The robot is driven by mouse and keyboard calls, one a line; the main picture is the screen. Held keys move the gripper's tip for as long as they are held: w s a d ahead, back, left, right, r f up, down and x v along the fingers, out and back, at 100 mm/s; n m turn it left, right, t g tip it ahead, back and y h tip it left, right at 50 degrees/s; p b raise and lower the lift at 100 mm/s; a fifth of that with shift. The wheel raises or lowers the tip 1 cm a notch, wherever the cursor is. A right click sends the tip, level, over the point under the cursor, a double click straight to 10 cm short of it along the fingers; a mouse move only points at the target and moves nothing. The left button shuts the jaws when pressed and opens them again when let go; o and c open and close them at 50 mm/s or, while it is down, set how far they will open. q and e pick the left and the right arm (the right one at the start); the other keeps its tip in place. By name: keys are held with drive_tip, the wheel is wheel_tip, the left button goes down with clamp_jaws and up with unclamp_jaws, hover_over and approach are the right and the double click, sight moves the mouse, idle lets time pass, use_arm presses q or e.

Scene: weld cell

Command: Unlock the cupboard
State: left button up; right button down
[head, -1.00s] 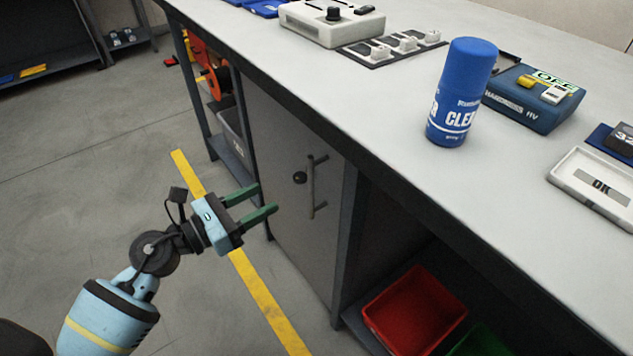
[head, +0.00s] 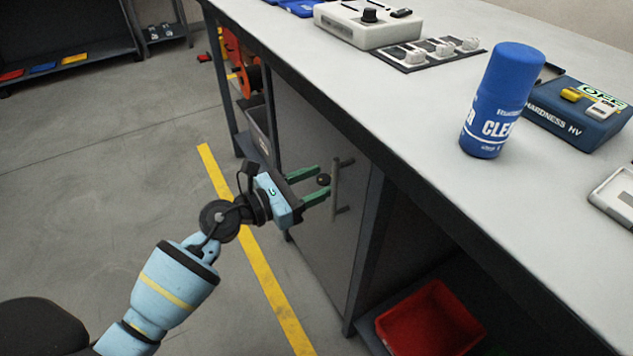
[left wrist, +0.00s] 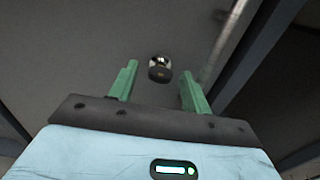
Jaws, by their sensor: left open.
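The grey cupboard door (head: 305,228) stands below the workbench, shut. A dark round lock knob (head: 323,180) sits on it, left of a vertical bar handle (head: 337,186). My left gripper (head: 322,184) is open in front of the door, its green fingers pointing at the knob. In the left wrist view the knob (left wrist: 159,69) shows between and just beyond the fingertips (left wrist: 158,80), with nothing held; I cannot tell whether either finger touches it. The handle (left wrist: 222,45) runs at the upper right of that view. My right gripper is not in view.
The bench top (head: 410,95) carries a blue spray can (head: 500,100), a white control box (head: 368,25) and a blue hardness tester (head: 577,112). A red bin (head: 430,320) sits on the low shelf right of the cupboard.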

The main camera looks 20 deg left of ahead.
use_arm(q)
drive_tip(key=shift+w+d, duration=0.1)
drive_tip(key=shift+w, duration=0.05)
drive_tip(key=shift+c, duration=0.2)
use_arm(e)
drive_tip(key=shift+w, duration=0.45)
use_arm(q)
drive_tip(key=c, duration=0.9)
drive_tip(key=shift+c, duration=0.2)
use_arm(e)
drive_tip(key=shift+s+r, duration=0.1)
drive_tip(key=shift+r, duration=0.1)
